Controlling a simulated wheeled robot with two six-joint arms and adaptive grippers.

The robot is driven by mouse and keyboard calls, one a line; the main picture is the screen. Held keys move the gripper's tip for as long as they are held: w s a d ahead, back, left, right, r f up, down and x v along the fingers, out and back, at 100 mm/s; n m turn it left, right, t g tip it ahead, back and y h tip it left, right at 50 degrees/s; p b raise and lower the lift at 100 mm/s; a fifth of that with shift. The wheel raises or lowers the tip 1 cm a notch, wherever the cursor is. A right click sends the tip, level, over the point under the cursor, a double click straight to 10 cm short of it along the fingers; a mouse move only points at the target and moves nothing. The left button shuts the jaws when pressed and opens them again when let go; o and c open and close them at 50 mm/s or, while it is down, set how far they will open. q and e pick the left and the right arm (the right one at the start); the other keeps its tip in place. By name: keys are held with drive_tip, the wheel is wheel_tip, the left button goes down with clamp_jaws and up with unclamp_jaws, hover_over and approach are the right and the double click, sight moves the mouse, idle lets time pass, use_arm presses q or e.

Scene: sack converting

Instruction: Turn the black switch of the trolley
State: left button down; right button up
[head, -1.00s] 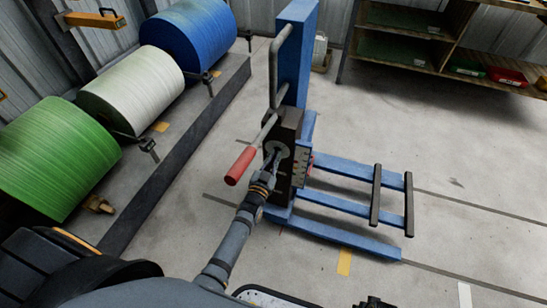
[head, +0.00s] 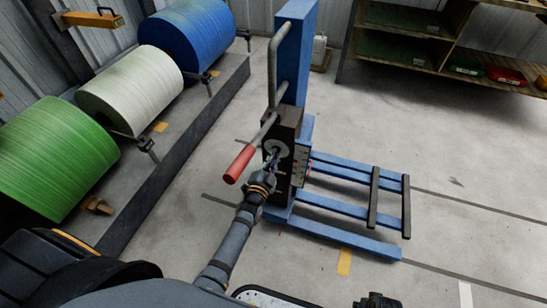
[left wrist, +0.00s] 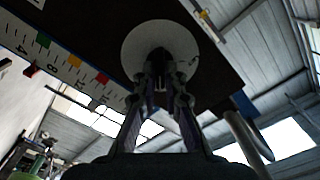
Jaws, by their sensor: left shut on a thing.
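The trolley's blue mast (head: 294,60) stands upright in the middle of the head view, with a black box (head: 288,122) on it. A pale round disc (head: 277,147) is on the box face. My left gripper (head: 273,162) is at this disc, shut on the black switch, which the fingers mostly hide. In the left wrist view, the disc (left wrist: 150,40) is straight ahead and the fingers (left wrist: 160,85) close on the dark switch at its lower part. The switch's exact angle is hard to see. A dark part at the bottom edge may be my right gripper, too little shown to judge.
A red-gripped lever (head: 241,163) sticks out left of the box, close to my left gripper. The trolley's blue forks (head: 345,210) reach right over the floor. A shelf (head: 440,50) is at the back right. The right floor is clear.

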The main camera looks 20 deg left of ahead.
drive_tip(key=shift+w+a+r, duration=0.1)
drive_tip(key=shift+w, duration=0.1)
use_arm(q)
drive_tip(key=c, duration=1.4)
unclamp_jaws()
drive_tip(key=shift+c, duration=0.2)
drive_tip(key=s, duration=1.2)
drive_tip(key=shift+a, duration=0.2)
